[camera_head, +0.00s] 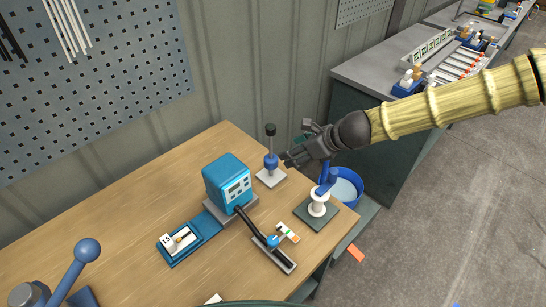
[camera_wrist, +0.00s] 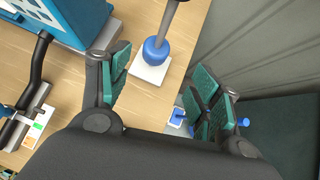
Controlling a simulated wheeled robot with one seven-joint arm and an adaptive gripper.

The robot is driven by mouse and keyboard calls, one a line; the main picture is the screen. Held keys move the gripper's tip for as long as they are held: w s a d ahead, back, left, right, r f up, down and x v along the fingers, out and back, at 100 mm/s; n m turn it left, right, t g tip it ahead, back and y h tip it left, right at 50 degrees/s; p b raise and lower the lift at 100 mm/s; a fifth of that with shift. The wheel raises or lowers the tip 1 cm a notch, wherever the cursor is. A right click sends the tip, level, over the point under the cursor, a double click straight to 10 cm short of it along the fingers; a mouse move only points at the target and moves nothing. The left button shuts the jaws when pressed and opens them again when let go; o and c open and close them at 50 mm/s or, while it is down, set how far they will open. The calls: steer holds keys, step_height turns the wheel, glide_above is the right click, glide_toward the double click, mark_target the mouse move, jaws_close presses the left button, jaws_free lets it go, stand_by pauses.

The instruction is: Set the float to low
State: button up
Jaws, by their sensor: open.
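No part is labelled as the float, so I cannot tell for certain which it is. An upright grey rod with a dark knob and a blue collar (camera_head: 271,162) low on it stands on a small white plate (camera_head: 271,178). In the wrist view the blue collar (camera_wrist: 155,50) and its plate (camera_wrist: 150,71) lie beyond my fingers. My gripper (camera_head: 289,160) is open and empty, just right of the rod and apart from it. Its green-padded fingers (camera_wrist: 160,84) are spread wide in the wrist view.
A blue meter box (camera_head: 228,180) stands left, with a dark lever with a blue hub (camera_head: 272,241) and coloured scale in front. A blue slider unit (camera_head: 186,240) is further left. A white post with a blue handle (camera_head: 317,208) stands under my wrist. A blue bucket (camera_head: 351,188) is beyond the edge.

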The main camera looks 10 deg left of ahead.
mark_target(272, 158)
steer(key=x, duration=0.3)
steer(key=p+x, duration=0.1)
steer(key=x, duration=0.2)
steer(key=shift+s+a+r, duration=0.25)
steer(key=shift+a, duration=0.1)
steer(key=shift+p+x, duration=0.8)
steer(key=shift+x, duration=1.8)
